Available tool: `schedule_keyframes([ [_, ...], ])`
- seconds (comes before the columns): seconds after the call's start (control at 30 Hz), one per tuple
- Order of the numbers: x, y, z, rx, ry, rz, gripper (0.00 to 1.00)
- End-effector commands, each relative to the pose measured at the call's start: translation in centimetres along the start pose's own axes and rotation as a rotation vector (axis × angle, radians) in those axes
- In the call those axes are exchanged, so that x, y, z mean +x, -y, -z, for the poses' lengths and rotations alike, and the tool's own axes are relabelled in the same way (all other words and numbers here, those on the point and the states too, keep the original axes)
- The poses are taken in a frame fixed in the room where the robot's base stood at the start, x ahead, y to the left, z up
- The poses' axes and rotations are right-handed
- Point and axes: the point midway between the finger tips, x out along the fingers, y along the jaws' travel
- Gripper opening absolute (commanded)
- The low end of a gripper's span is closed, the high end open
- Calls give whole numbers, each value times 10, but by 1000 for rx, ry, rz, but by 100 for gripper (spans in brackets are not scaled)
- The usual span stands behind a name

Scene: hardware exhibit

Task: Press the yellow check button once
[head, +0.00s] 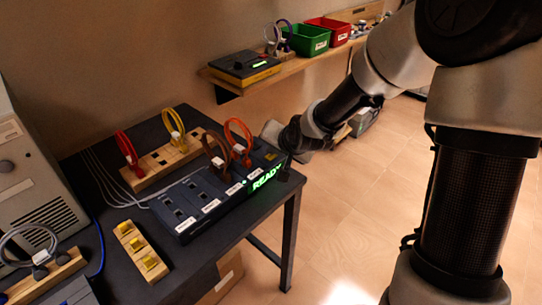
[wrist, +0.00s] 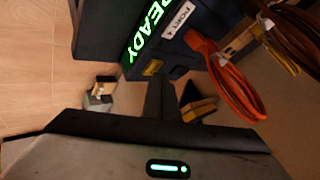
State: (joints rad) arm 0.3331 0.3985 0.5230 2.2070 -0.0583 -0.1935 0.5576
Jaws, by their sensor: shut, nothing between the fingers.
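The dark port box (head: 210,203) lies on the black table, with a lit green READY display at its right end. The yellow check button (wrist: 152,67) shows in the wrist view beside the READY display (wrist: 147,27), on the box's top near the port 4 label. In the head view a small yellow patch (head: 270,157) at that end is likely the same button. My gripper (wrist: 158,88) is shut and empty, its dark fingers close to the button. Whether they touch it I cannot tell. In the head view my gripper is at the box's right end, its fingertips unclear.
An orange cable loop (wrist: 232,85) and a brown one (head: 217,155) stand in the box close to my gripper. Behind is a wooden rack (head: 155,168) with red and yellow cables. A wooden block (head: 133,236) with yellow pieces lies in front. Open floor lies right of the table.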

Motion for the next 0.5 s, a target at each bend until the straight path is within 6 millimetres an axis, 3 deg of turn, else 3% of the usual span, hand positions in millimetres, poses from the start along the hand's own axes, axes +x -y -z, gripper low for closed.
schedule_keyframes([
  [0.5,5,-4,-4,0,1,0,0],
])
